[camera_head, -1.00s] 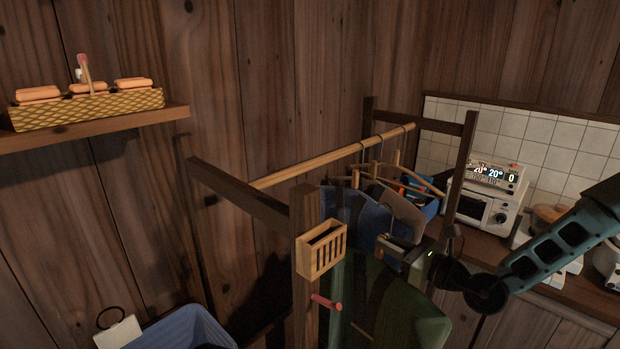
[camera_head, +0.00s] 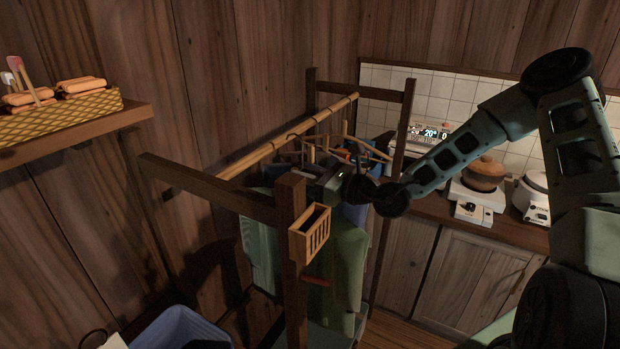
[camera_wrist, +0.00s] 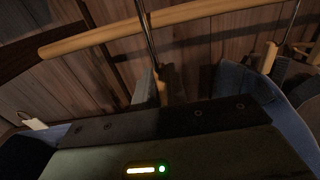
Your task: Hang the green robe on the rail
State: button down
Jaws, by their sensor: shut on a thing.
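The green robe (camera_head: 348,262) hangs below my gripper (camera_head: 318,178), its panels spread on both sides of the near rail post. My gripper is shut on the robe's wooden hanger, close beside the rail (camera_head: 262,153). In the wrist view the hanger's neck (camera_wrist: 161,86) rises beyond the gripper body (camera_wrist: 165,122). Its metal hook (camera_wrist: 149,45) crosses in front of the rail (camera_wrist: 190,14). I cannot tell whether the hook rests over the rail. The fingertips are mostly hidden.
Other hangers (camera_head: 372,148) with blue garments (camera_wrist: 236,82) hang farther along the rail. A slatted wooden box (camera_head: 310,232) and a red peg (camera_head: 316,281) are on the near post. A blue bin (camera_head: 180,328) stands below left. A counter with appliances (camera_head: 476,200) is at right.

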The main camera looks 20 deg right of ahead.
jog(key=shift+b+x, duration=1.35)
jog(key=shift+x, duration=2)
jog(key=shift+f+b, duration=0.45)
jog(key=shift+f, duration=0.65)
jog(key=c, duration=1.3)
grip_release()
jog(key=shift+f, duration=0.15)
jog(key=shift+s+d, duration=0.15)
jog(key=b+v, duration=0.4)
jog(key=v, duration=1.3)
jog(key=shift+s, duration=0.1)
